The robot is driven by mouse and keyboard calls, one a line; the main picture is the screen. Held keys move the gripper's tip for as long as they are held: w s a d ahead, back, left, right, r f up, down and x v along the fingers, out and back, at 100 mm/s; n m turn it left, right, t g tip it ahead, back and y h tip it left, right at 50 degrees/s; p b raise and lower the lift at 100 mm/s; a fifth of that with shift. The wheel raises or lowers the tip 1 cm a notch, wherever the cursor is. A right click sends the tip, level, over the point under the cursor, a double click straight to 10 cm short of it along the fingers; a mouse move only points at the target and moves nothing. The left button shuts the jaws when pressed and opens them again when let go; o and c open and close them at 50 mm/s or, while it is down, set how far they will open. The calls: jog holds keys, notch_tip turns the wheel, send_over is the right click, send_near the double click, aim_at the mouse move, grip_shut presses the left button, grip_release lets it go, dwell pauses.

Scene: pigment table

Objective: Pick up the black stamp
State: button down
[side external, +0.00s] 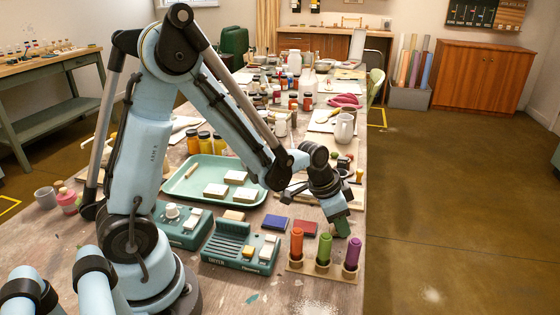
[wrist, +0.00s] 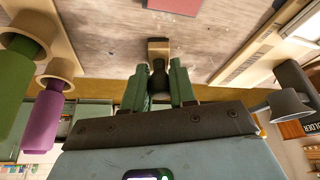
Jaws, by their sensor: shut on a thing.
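My gripper (wrist: 158,85) has its two green fingers on either side of a small stamp with a dark, rounded handle (wrist: 159,68) and a tan wooden block (wrist: 158,46). The fingers are shut on the handle. The block sticks out beyond the fingertips over the wooden tabletop. I cannot tell whether it touches the table. In the side external view my gripper (side external: 341,226) points down near the table's right edge, just behind the coloured tubes; the stamp is hidden there.
Orange (side external: 297,242), green (side external: 324,249) and purple (side external: 351,253) tubes stand in a wooden rack close in front of my gripper. Blue (side external: 275,222) and red (side external: 306,228) pads lie to its left. A mint tray (side external: 195,171) with pale blocks lies farther left. Open floor lies right.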

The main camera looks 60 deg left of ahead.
jog(key=shift+r, duration=0.1)
jog(key=shift+r, duration=4.9)
